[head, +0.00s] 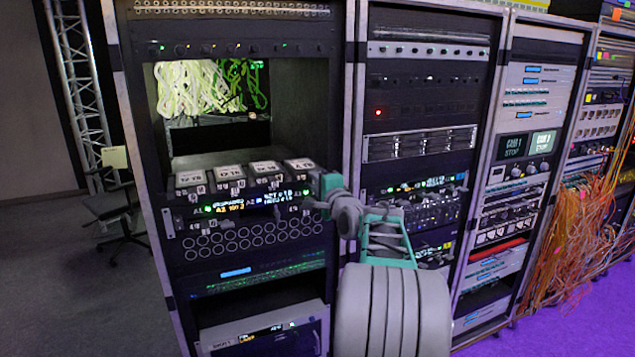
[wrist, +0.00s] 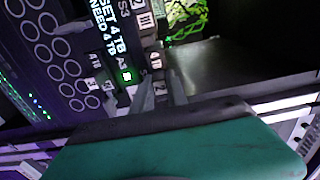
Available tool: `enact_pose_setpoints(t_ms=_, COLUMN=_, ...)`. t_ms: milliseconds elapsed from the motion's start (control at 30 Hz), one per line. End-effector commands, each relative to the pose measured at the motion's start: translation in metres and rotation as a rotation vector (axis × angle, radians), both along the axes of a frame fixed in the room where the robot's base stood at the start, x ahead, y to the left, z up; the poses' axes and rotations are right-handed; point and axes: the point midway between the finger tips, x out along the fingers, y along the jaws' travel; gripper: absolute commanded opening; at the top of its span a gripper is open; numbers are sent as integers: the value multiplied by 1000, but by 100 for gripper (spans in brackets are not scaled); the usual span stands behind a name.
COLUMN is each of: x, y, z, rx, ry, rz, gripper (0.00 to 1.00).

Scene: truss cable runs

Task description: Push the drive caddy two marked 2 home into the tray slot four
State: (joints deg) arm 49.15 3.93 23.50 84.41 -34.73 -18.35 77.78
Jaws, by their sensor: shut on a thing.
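My gripper (head: 316,194) is at the right end of the drive tray (head: 245,199), in front of the rightmost caddy. In the wrist view its two narrow fingers (wrist: 161,92) are shut on the drive caddy two (wrist: 157,72), with a "2" showing close by. In the head view, the rightmost caddy (head: 300,164) stands in the row with a white label on top. The fingers and wrist cover part of its front, so I cannot tell how deep it sits.
Other labelled caddies (head: 229,172) stand to the left in the same row. A lit display (wrist: 112,25) and a green light (wrist: 126,76) are beside the fingers. Above the row is an open bay with pale cables (head: 205,87). A second rack (head: 420,100) stands to the right.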

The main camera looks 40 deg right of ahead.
Motion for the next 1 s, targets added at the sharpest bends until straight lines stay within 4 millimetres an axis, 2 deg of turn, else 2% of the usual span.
enact_pose_setpoints(t_ms=200, x=11, y=-2, z=2, rx=-2, ry=-4, rz=1, gripper=0)
enact_pose_setpoints(t_ms=567, x=12, y=-3, z=2, rx=-3, ry=-3, rz=1, gripper=0)
enact_pose_setpoints(t_ms=1000, x=23, y=-6, z=2, rx=-3, ry=-3, rz=1, gripper=0)
